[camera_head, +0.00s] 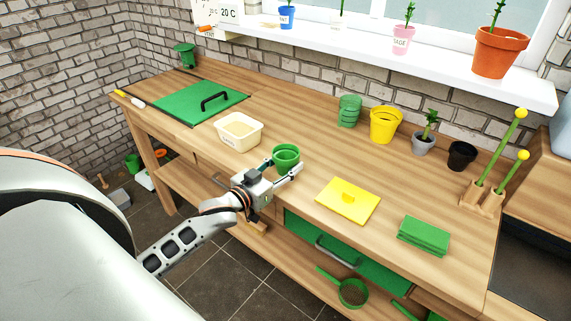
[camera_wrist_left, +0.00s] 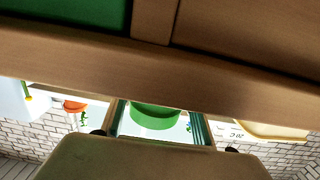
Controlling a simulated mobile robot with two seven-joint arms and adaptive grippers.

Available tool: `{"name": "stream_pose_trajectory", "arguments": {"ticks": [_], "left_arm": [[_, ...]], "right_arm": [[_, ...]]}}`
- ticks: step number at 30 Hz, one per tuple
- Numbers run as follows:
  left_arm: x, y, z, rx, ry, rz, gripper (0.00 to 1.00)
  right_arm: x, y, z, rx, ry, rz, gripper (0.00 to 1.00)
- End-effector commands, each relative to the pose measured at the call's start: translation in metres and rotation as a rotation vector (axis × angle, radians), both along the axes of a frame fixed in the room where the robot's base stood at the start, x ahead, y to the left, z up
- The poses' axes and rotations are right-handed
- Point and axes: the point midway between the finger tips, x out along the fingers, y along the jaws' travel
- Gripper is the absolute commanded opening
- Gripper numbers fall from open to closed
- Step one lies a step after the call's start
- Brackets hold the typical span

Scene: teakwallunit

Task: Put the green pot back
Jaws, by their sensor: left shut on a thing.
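A small green pot (camera_head: 286,155) is upright in my left gripper (camera_head: 284,167), over the front part of the wooden bench in the head view. The gripper's fingers are shut on it from both sides. I cannot tell whether its base touches the bench top. In the left wrist view the pot (camera_wrist_left: 155,117) shows between the fingers (camera_wrist_left: 157,130), partly cut off by the wooden bench edge. A stack of green pots (camera_head: 349,111) stands at the back of the bench by the wall, beyond the gripper. My right gripper is not in view.
Left of the held pot is a cream tub (camera_head: 238,131). A yellow pot (camera_head: 385,125), a grey planted pot (camera_head: 424,143) and a black pot (camera_head: 461,156) stand right of the stack.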

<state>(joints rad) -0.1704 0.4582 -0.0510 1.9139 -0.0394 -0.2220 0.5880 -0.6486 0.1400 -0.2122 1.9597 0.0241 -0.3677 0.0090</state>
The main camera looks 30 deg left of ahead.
Motion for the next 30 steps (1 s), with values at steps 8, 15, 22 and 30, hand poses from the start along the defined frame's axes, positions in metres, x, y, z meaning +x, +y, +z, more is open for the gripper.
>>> {"name": "stream_pose_trajectory", "arguments": {"ticks": [8,15,22,30], "left_arm": [[0.000,0.000,-0.001,0.000,0.000,0.000,0.60],[0.000,0.000,0.001,0.001,0.000,0.000,0.60],[-0.026,0.002,0.002,-0.001,0.003,0.000,0.60],[-0.077,0.008,0.004,-0.001,0.003,0.001,0.60]], "right_arm": [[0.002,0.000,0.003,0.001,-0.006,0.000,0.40],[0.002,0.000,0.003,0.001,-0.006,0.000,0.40],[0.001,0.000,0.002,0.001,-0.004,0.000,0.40],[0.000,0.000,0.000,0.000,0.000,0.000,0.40]]}}
